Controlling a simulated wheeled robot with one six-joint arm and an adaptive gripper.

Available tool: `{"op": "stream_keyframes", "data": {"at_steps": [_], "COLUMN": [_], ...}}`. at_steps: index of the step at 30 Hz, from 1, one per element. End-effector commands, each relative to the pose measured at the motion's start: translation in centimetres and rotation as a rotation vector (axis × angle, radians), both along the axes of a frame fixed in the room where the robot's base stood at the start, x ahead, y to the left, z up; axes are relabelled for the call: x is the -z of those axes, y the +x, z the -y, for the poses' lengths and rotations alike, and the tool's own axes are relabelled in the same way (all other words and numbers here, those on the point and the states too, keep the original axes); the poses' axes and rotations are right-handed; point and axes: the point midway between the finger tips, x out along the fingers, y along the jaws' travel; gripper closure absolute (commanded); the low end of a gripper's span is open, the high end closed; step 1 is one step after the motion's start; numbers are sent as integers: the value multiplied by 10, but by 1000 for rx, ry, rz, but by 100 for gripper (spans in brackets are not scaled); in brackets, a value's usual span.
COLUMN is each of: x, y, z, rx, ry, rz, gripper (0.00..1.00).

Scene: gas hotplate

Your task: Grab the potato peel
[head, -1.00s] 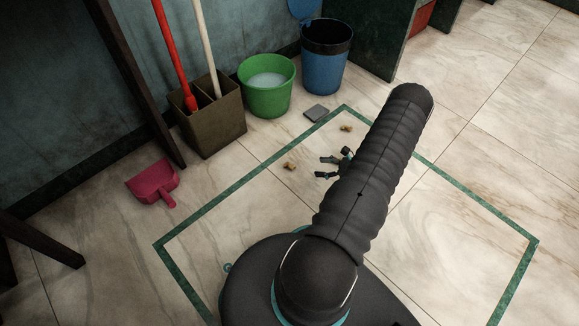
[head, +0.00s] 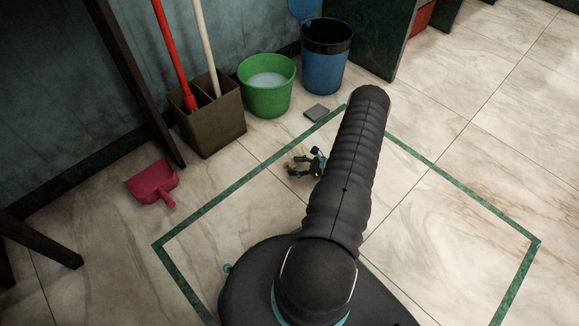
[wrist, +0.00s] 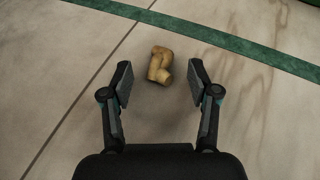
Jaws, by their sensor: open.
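The potato peel (wrist: 160,65) is a small curled brown-yellow piece lying on the tiled floor. In the wrist view it lies just beyond the fingertips, roughly centred between them. My gripper (wrist: 160,82) is open and empty, with a finger on either side of the gap. In the head view my gripper (head: 302,167) is low near the floor, left of my arm. A small brown bit (head: 290,164) shows at its fingertips there, partly hidden by the fingers.
A green line (head: 205,205) marks a rectangle on the floor. Beyond it stand a green bucket (head: 268,98), a blue bin (head: 325,70), a brown box (head: 220,130) with two handles, and a grey sponge-like block (head: 316,113). A pink dustpan (head: 153,182) lies left. The right floor is clear.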

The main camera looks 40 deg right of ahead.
Motion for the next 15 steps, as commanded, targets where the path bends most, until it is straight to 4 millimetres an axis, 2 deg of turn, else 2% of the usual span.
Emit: {"op": "stream_keyframes", "data": {"at_steps": [7,8,13,15], "x": [1,1,1,1], "y": [3,3,3,3], "z": [-2,-1,-1,-2], "rx": [1,1,1,1], "ry": [0,0,0,0], "rz": [0,0,0,0], "gripper": [40,45,87,88]}}
